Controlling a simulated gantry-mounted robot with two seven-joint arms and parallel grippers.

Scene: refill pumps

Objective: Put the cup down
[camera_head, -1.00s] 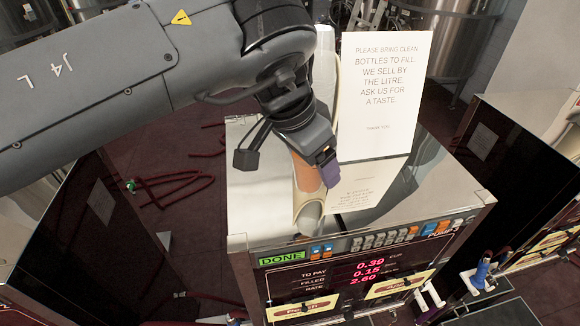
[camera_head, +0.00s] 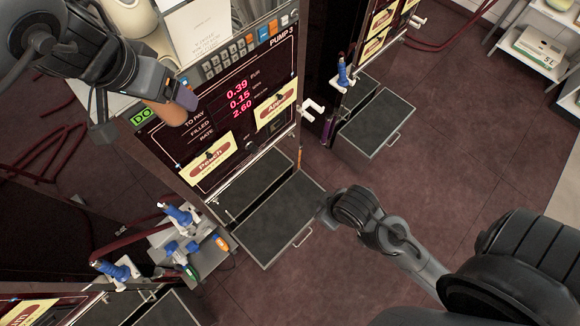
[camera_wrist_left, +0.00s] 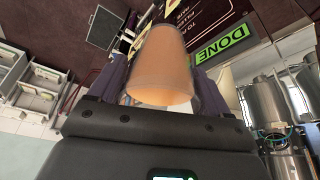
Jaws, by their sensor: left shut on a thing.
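The cup is orange and tapered. In the left wrist view the cup (camera_wrist_left: 160,62) sits between my two purple fingers, which press on its sides. In the head view the cup (camera_head: 163,112) shows below my left gripper (camera_head: 182,98), beside the DONE light and in front of the pump's upper panel. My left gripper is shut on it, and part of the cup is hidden. My right gripper (camera_head: 332,208) is at the right of the pump's lower tray. Its fingers are too small and turned away to tell open from shut.
Pump 3 (camera_head: 222,125) has a lit display and Peach and Apple labels. A dark pull-out tray (camera_head: 278,218) juts out below. Blue-handled nozzles (camera_head: 182,216) hang at the left. A white sign (camera_head: 198,30) stands on the pump's top. Open floor (camera_head: 470,150) lies at the right.

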